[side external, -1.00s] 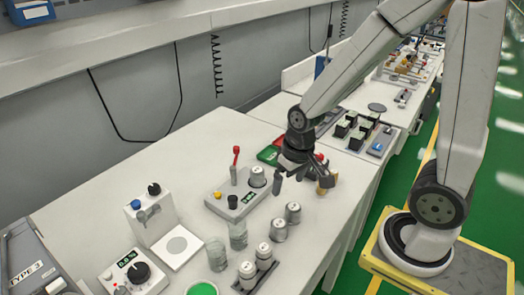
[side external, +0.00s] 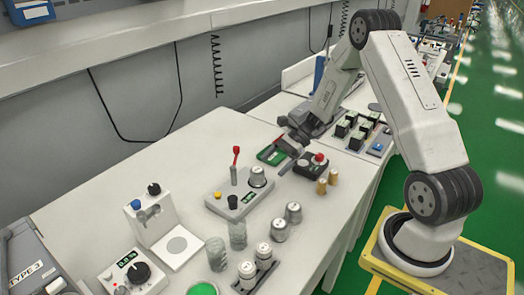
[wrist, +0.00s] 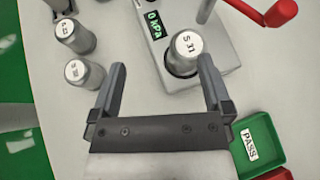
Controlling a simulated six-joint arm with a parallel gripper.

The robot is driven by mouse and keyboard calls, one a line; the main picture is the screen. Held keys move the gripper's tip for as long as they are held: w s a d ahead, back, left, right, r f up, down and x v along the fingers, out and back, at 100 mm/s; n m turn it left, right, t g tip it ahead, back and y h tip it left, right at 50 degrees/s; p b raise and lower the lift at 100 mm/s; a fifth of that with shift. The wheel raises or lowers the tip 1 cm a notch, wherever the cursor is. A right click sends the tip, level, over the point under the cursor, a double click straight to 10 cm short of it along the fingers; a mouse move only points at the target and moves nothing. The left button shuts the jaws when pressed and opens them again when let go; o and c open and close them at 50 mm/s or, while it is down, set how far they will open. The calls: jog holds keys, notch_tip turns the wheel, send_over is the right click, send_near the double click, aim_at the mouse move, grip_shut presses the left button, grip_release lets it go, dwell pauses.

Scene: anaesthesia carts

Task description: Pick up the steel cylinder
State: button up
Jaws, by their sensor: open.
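Several steel cylinders with white tops are in view. One steel cylinder (side external: 258,177) stands in the grey test fixture (side external: 222,209); in the wrist view it (wrist: 187,50) shows near the right fingertip. Two more, a farther cylinder (side external: 293,212) and a nearer cylinder (side external: 279,230), stand loose on the table; they also show at the left of the wrist view (wrist: 84,74). Another two (side external: 263,253) stand in a dark rack. In the side view my gripper (side external: 286,134) is above the table, behind the fixture.
A green PASS tray (wrist: 257,147) and a red tray lie near my gripper. A red-tipped lever (side external: 236,156) rises from the fixture. Glass beakers (side external: 216,254) stand in front.

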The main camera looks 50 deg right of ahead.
aim_at(262, 168)
jog(key=shift+w+d+f+m+t+y, duration=0.3)
jog(key=shift+w+f+m+t, duration=0.15)
jog(key=shift+w+m+t, duration=0.2)
jog(key=shift+w+d+f+m+t+y, duration=0.3)
jog(key=shift+w+f+m+t, duration=0.1)
jog(key=shift+w+m+t, duration=0.2)
jog(key=shift+a, duration=0.1)
jog(key=shift+x, duration=2.55)
jog(key=shift+s, duration=0.1)
grip_shut()
